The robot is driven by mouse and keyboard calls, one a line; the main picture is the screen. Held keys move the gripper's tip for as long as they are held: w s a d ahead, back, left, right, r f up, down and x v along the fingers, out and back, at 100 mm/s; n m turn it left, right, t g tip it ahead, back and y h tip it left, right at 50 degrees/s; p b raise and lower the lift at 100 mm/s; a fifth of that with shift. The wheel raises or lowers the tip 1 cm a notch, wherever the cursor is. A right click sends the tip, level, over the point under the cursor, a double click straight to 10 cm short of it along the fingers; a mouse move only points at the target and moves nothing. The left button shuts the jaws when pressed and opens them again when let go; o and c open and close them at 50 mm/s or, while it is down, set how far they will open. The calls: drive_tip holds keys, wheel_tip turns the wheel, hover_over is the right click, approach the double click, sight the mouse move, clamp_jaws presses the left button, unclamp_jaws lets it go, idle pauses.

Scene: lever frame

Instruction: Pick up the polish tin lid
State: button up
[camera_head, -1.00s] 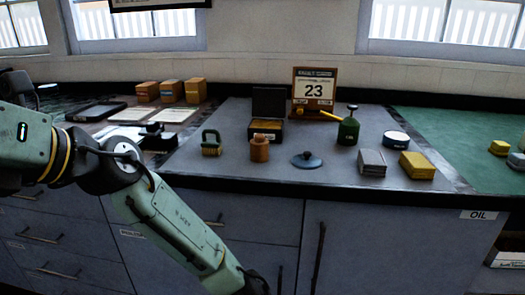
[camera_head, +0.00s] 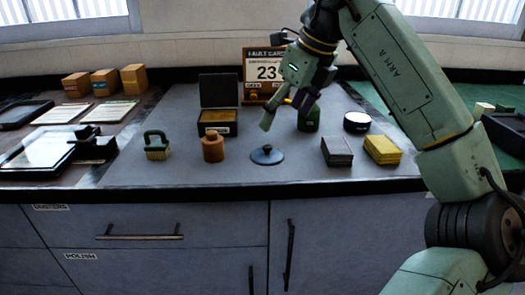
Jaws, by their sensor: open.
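The polish tin lid looks to be the flat blue disc with a small dark knob (camera_head: 266,155), lying on the grey mat (camera_head: 225,176) near the counter's front. My gripper (camera_head: 284,118) is open and empty, pointing down above and slightly behind the lid, apart from it. My gripper and arm hide part of the green can (camera_head: 309,121) and part of the calendar sign.
A brown jar (camera_head: 213,147) and a green-handled brush (camera_head: 157,146) stand left of the lid. A grey block (camera_head: 337,152) and a yellow block (camera_head: 382,150) lie to its right. An open black box (camera_head: 218,118) and a round white-topped tin (camera_head: 357,122) are behind.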

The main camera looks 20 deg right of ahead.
sight(269, 147)
drive_tip(key=x, duration=0.5)
drive_tip(key=p+x, duration=0.1)
drive_tip(key=x, duration=0.3)
drive_tip(key=shift+w+a+f, duration=0.25)
drive_tip(key=shift+w, duration=0.1)
drive_tip(key=c, duration=1.3)
drive_tip(key=shift+s+f, duration=0.1)
drive_tip(key=c, duration=0.6)
